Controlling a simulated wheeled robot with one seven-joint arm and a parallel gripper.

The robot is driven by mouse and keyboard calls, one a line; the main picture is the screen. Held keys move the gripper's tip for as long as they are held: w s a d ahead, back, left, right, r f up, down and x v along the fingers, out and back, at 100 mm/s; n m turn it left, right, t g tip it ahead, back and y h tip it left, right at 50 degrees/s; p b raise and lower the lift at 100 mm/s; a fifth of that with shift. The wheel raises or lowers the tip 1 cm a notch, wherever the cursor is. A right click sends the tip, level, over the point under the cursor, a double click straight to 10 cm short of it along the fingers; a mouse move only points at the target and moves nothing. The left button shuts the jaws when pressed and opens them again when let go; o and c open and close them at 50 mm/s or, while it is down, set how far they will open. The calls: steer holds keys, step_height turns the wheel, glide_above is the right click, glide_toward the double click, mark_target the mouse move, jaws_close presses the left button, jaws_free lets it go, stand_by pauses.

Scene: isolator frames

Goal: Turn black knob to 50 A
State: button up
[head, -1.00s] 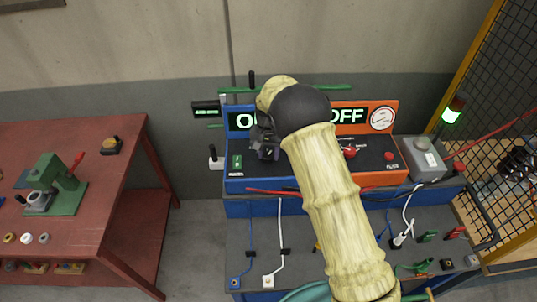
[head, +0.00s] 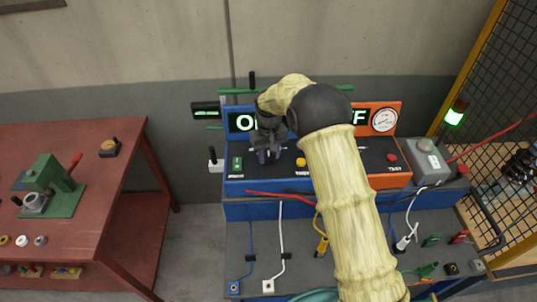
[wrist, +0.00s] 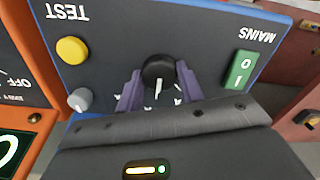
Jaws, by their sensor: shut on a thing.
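The black knob (wrist: 157,68) sits on the dark face of the blue panel (wrist: 110,16), between the purple fingers of my gripper (wrist: 159,76). The fingers are shut on it from both sides. Its white pointer line points down in the wrist view, towards my gripper body. Scale letters around the knob are mostly covered by the fingers, so I cannot read the setting. In the head view my gripper (head: 266,153) is on the left part of the panel and hides the knob.
A green MAINS switch (wrist: 240,69) is right of the knob in the wrist view. A yellow button (wrist: 72,50) and a grey knob (wrist: 80,100) are on the left. An orange panel (head: 384,103) adjoins on the right in the head view. Cables hang below.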

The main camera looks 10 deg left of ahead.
mark_target(270, 156)
steer(key=o, duration=1)
steer(key=shift+r, duration=0.1)
step_height(270, 156, up, 17)
steer(key=b, duration=0.3)
steer(key=shift+r, duration=0.15)
steer(key=shift+d, duration=0.1)
